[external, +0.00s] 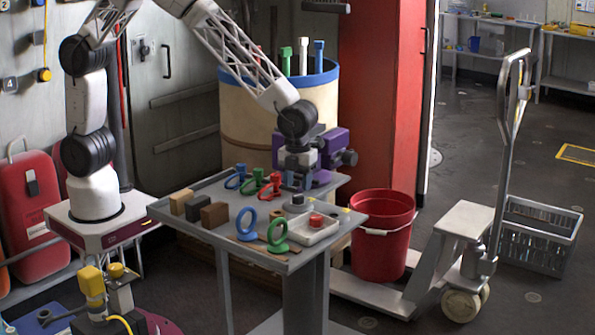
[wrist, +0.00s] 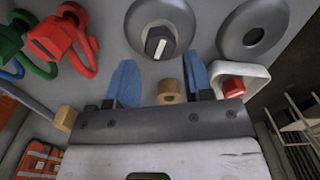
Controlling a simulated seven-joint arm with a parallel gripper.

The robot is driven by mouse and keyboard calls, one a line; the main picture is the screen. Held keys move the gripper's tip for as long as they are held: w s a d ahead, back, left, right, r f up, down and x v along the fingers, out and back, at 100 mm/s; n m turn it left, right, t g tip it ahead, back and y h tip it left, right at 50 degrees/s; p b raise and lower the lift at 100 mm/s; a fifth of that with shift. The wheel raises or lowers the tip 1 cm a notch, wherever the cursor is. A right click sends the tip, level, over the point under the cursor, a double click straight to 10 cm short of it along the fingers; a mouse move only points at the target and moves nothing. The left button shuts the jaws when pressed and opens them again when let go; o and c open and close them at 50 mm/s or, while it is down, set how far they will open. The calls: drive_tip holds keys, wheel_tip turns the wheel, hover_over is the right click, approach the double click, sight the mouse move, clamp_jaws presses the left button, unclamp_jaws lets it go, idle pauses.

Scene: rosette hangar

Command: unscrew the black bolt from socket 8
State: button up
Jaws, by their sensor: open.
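A black hex-headed bolt (wrist: 160,42) with a white line across its head sits in a round grey socket (wrist: 143,16) at the top middle of the wrist view. In the external view the bolt (external: 298,199) is a small dark shape on the table, just below my gripper. My gripper (wrist: 162,76) is open, with its two blue fingers apart and pointing towards the socket. The bolt shows beyond the fingertips, not between them. My gripper (external: 301,183) hangs over the right part of the table. No socket number is readable.
A second grey disc (wrist: 272,14) has a dark empty hole. A white tray (external: 325,232) holds a red hex piece (wrist: 233,87). A small tan piece (wrist: 171,88) shows between the fingers. Blue, green and red ring-handled pieces (external: 247,224) and several blocks (external: 214,215) stand on the table (external: 190,238).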

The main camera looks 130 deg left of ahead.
sight(298, 195)
drive_tip(key=shift+m, duration=0.3)
drive_tip(key=shift+m, duration=2.7)
drive_tip(key=shift+f, duration=0.1)
drive_tip(key=shift+f, duration=0.9)
drive_tip(key=shift+f, duration=0.2)
drive_tip(key=shift+f, duration=0.75)
drive_tip(key=shift+c, duration=0.2)
